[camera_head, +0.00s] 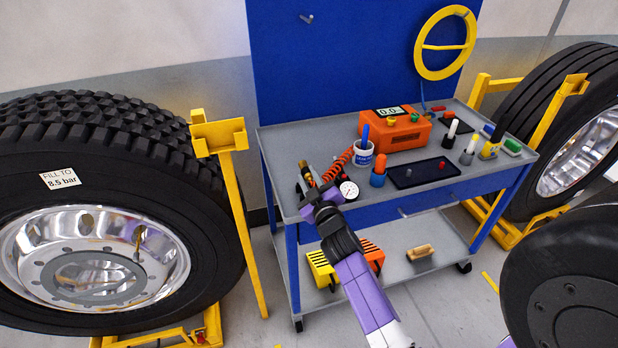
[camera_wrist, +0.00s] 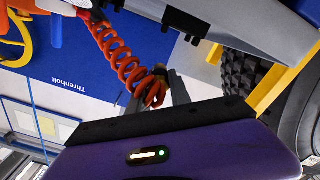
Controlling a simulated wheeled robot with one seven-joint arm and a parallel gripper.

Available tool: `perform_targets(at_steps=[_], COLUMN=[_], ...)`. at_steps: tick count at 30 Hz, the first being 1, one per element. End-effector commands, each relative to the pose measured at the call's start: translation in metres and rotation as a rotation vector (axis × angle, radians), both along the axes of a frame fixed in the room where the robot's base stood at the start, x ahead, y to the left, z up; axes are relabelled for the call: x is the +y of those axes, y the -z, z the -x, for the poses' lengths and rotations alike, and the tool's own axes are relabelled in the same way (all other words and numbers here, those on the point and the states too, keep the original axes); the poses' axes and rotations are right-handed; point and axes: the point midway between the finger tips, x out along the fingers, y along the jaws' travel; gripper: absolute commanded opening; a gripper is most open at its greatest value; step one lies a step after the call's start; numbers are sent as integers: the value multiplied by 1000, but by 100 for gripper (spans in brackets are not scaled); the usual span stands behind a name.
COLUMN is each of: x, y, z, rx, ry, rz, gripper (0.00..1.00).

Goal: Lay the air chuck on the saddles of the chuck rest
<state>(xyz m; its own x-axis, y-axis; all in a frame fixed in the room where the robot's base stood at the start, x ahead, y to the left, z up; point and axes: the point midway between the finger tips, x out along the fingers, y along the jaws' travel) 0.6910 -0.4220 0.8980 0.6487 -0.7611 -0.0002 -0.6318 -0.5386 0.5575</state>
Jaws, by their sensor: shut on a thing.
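The air chuck (camera_head: 304,168) shows as a brass-coloured end at my gripper (camera_head: 314,189), above the left end of the cart top. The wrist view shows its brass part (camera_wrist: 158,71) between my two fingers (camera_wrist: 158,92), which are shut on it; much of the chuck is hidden. An orange coiled hose (camera_head: 338,166) runs from it toward the orange inflator box (camera_head: 395,133). A yellow post with a notched bracket on top (camera_head: 218,137), which looks like the chuck rest, stands left of my gripper, apart from it. No chuck shows on the bracket.
The grey cart top (camera_head: 290,140) holds a round gauge (camera_head: 348,190), a white tub (camera_head: 364,155), a dark tray (camera_head: 422,172) and several bottles. A large wheel (camera_head: 90,190) stands left of the yellow post. Another wheel (camera_head: 585,150) is at right. A blue panel (camera_head: 350,60) rises behind.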

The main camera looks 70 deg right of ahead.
Motion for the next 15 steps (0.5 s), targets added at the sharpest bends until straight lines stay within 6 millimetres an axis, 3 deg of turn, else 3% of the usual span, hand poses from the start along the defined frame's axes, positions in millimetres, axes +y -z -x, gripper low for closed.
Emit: perform_targets(at_steps=[15], x=[0], y=[48], z=[0], rx=[-1], ry=[-1], rz=[1], gripper=[0])
